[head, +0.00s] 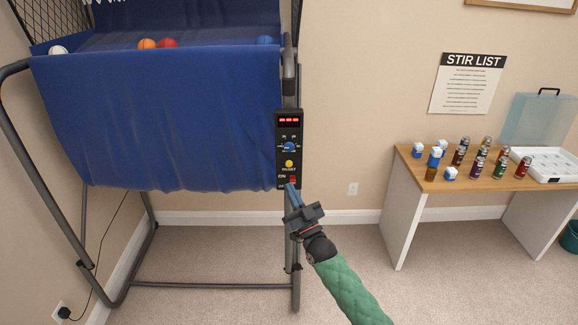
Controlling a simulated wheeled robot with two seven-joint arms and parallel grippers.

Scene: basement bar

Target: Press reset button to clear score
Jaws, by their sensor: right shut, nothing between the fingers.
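The black control panel (289,150) is mounted on the right front post of the blue basketball game. A red lit score display (289,120) is at its top, with a blue dial (289,146) below it. The yellow reset button (289,163) is under the dial, above its label. A red switch (293,180) marked ON is at the bottom. My right gripper (290,188) is shut and empty, its tips at the panel's lower edge, just below the reset button. Whether the tips touch the panel cannot be told. My left gripper is not in view.
The blue cloth ball return (160,120) holds several balls. The game's grey frame (210,284) reaches the carpet. At right, a wooden-topped table (480,184) holds cans, small blue-and-white boxes and a white case (545,164). Carpet between them is clear.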

